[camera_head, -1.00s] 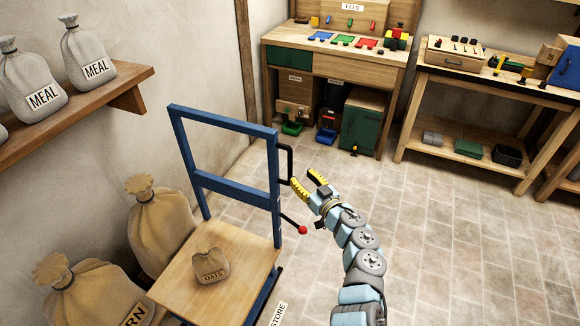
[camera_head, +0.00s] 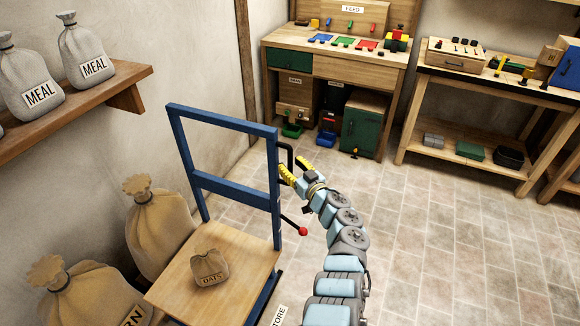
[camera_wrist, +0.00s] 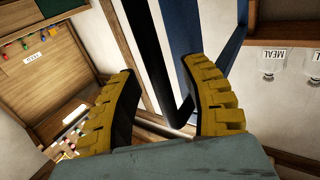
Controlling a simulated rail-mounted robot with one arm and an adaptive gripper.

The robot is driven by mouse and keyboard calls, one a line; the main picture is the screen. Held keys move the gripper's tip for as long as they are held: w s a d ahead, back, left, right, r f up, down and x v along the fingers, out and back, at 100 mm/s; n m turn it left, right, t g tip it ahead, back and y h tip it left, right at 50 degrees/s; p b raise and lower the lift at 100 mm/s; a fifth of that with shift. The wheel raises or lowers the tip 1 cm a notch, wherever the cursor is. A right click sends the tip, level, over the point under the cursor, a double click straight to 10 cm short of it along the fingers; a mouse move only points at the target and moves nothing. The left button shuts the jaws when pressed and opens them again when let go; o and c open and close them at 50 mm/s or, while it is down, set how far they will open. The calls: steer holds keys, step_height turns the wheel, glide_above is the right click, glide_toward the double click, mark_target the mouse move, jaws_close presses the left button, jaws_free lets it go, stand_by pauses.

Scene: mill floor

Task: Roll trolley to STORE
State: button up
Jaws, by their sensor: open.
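The trolley has a blue frame (camera_head: 230,186) and a wooden deck (camera_head: 180,285), and stands left of centre. A small OATS sack (camera_head: 209,268) sits on its deck. A black side handle (camera_head: 286,158) and a lever with a red knob (camera_head: 302,231) stick out on its right. My gripper (camera_head: 294,168) is open at the black handle. In the wrist view, a black bar (camera_wrist: 160,70) passes between the yellow fingers (camera_wrist: 162,98), apart from both as far as I can see. A STORE label (camera_head: 279,315) shows partly at the bottom edge.
Large sacks (camera_head: 158,225) stand left of the trolley against the wall. A shelf (camera_head: 95,115) with MEAL sacks juts out above them. A feed bench (camera_head: 335,66) and a second bench (camera_head: 480,85) line the back. The tiled floor (camera_head: 450,240) at right is clear.

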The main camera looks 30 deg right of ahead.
steer(key=shift+w, duration=0.25)
jaws_close()
